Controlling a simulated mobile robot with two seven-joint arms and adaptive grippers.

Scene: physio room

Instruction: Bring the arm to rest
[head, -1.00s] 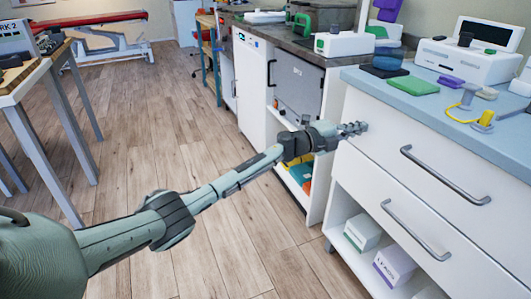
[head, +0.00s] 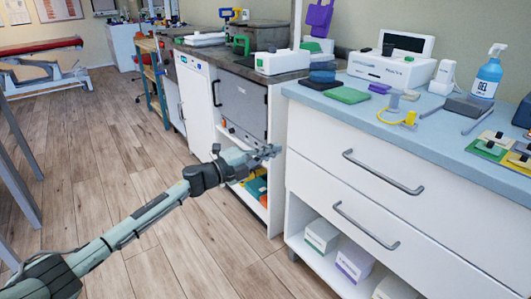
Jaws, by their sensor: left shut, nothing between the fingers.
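My left arm reaches in from the lower left, stretched out low over the wooden floor. Its gripper (head: 264,152) is shut and empty. In the picture it lies just left of the white drawer cabinet (head: 330,150), over the edge of the open shelf unit behind; whether it touches anything I cannot tell. My right gripper is not in view.
Drawer handles (head: 383,172) stick out.

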